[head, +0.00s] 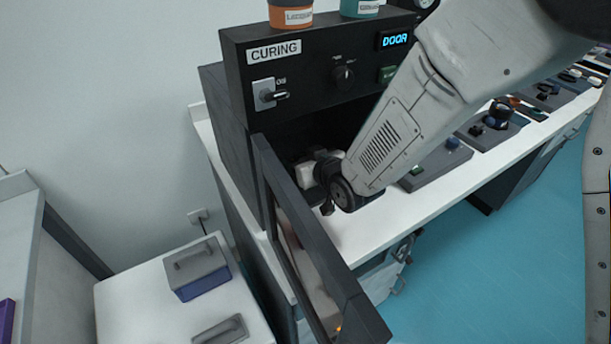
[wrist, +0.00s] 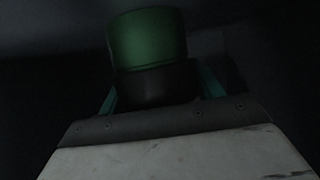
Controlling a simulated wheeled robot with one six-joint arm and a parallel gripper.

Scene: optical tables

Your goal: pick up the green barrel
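The green barrel (wrist: 148,40) shows in the wrist view, straight ahead of my gripper (wrist: 160,88). It has a green upper part and a black lower part (wrist: 155,84). The teal fingers stand on either side of the black part, close to it. The light is too dim to tell whether they touch it. In the head view my arm reaches into the dark chamber of the curing oven (head: 300,70). The barrel and my fingertips are hidden there.
The oven door (head: 300,240) hangs open at the left of my arm. An orange jar (head: 290,14) and a teal jar (head: 360,8) stand on the oven. A white bench (head: 385,220) extends right with several devices. A grey-and-blue box (head: 198,270) sits on a white surface lower left.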

